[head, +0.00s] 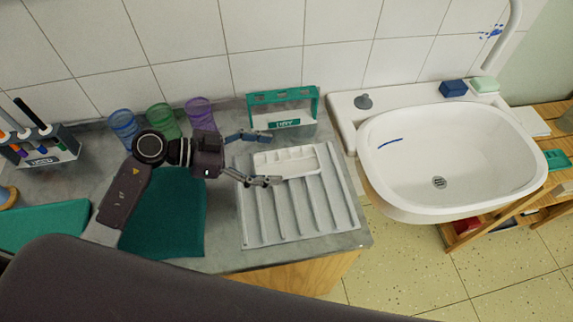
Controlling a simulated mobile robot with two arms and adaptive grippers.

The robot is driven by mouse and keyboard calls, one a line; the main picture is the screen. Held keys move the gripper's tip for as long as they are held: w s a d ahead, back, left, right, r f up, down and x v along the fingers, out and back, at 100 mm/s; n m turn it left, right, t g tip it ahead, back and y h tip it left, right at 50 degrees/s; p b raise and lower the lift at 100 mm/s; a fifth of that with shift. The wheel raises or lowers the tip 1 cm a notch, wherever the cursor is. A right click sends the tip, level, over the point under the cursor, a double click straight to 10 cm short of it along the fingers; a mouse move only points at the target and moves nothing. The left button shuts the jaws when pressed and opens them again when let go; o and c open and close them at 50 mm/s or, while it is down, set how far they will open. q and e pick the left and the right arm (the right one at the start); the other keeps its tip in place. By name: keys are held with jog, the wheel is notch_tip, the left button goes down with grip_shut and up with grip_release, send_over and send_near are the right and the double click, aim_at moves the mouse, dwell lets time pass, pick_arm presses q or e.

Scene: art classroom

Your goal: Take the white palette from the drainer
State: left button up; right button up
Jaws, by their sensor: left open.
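The white palette (298,161) is a small rectangular tray with compartments. It lies across the back part of the grey ribbed drainer (300,215), on the counter left of the sink. My left gripper (271,159) comes in from the left and is open, with one finger behind the palette's left end and the other in front of it. In this view the near finger overlaps the palette's front left corner; I cannot tell whether it touches. My right gripper is not in view.
Blue, green and purple cups (163,120) stand behind my left arm. A white sink (450,155) is to the right. A teal cloth (180,225) lies left of the drainer. A marker holder (45,150) stands far left.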

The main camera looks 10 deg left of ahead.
aim_at(305, 161)
pick_arm(q)
jog(key=x, duration=0.5)
jog(key=shift+d+f+p, duration=0.1)
jog(key=shift+d+p, duration=0.25)
jog(key=c, duration=1.3)
